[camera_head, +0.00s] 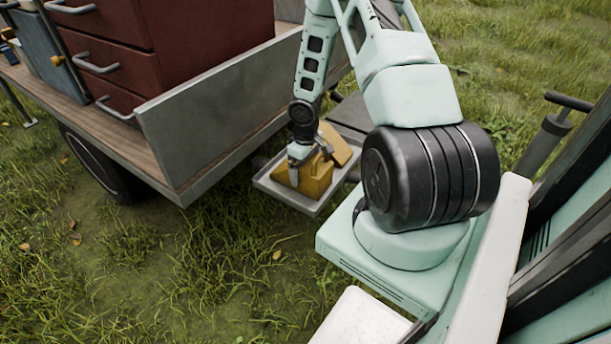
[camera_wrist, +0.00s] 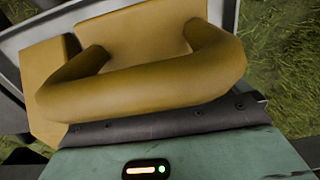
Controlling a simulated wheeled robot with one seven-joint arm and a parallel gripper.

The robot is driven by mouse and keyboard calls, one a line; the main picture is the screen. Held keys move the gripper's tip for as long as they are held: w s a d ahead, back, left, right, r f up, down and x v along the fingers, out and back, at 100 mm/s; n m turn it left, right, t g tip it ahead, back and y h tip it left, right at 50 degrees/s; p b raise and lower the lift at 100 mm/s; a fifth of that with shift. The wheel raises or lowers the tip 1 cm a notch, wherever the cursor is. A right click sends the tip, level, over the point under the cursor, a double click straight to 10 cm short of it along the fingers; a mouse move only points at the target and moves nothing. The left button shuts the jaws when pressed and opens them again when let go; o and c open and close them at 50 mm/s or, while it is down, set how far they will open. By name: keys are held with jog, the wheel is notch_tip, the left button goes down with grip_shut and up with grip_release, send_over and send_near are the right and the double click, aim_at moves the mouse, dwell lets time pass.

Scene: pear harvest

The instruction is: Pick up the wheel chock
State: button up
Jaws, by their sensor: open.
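The wheel chock (camera_head: 312,187) is yellow and sits in a shallow grey metal tray (camera_head: 274,193) beside the cart. A second yellow part (camera_head: 338,147) shows just behind it; I cannot tell if it is a separate chock. My gripper (camera_head: 308,164) is open and low over the chock, with its fingers at the chock's top. In the wrist view, the chock's thick curved handle (camera_wrist: 150,92) fills the middle, close in front of my gripper's teal body. Both fingertips are not clear there, and I cannot tell whether they touch the chock.
The cart's wooden bed with grey side panel (camera_head: 220,105) stands left of the tray, carrying a dark red drawer cabinet (camera_head: 112,45). A black wheel (camera_head: 98,165) is under the cart. Open grass (camera_head: 170,270) lies in front.

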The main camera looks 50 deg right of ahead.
jog(key=c, duration=1.3)
